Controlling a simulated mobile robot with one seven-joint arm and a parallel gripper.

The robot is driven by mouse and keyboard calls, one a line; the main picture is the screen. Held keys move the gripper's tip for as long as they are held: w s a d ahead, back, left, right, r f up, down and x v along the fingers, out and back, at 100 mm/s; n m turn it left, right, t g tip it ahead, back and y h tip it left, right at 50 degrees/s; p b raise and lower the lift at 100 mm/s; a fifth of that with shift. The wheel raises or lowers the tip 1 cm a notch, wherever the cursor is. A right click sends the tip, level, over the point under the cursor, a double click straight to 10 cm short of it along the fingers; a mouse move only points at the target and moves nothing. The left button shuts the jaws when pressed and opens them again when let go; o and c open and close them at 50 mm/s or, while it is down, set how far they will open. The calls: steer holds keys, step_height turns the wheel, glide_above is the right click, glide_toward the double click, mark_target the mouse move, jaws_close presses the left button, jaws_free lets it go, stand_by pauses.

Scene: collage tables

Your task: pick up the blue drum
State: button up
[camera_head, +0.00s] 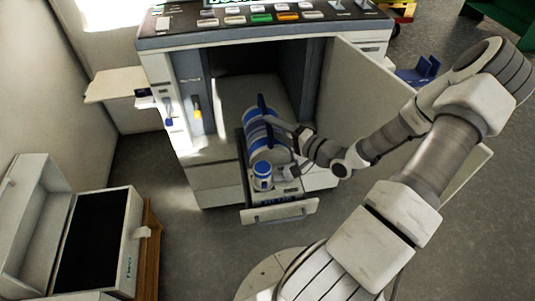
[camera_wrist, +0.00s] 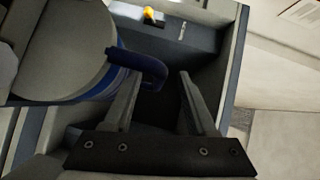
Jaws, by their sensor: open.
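The blue drum (camera_head: 257,130), a cylinder with blue and pale bands, lies on a pulled-out tray (camera_head: 250,212) in the open printer. Its grey round end (camera_wrist: 55,45) fills the left of the wrist view, and a blue curved handle (camera_wrist: 143,65) sticks out from it. My gripper (camera_head: 280,126) is at the drum's right side. In the wrist view my gripper (camera_wrist: 156,85) is open, with the handle's end reaching between or just beyond the fingertips. I cannot tell whether they touch.
A small blue-and-white container (camera_head: 262,177) stands at the tray's front. The printer door (camera_head: 362,95) is open on the right, close to my arm. A yellow-tipped lever (camera_head: 197,108) is on the printer's left. An open box (camera_head: 100,235) stands at left; floor between is clear.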

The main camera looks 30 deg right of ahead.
mark_target(260, 132)
steer(key=b+x, duration=0.2)
steer(key=x, duration=0.4)
steer(key=shift+d, duration=0.15)
jaws_close()
stand_by(0.9)
steer(key=shift+r, duration=0.15)
stand_by(0.4)
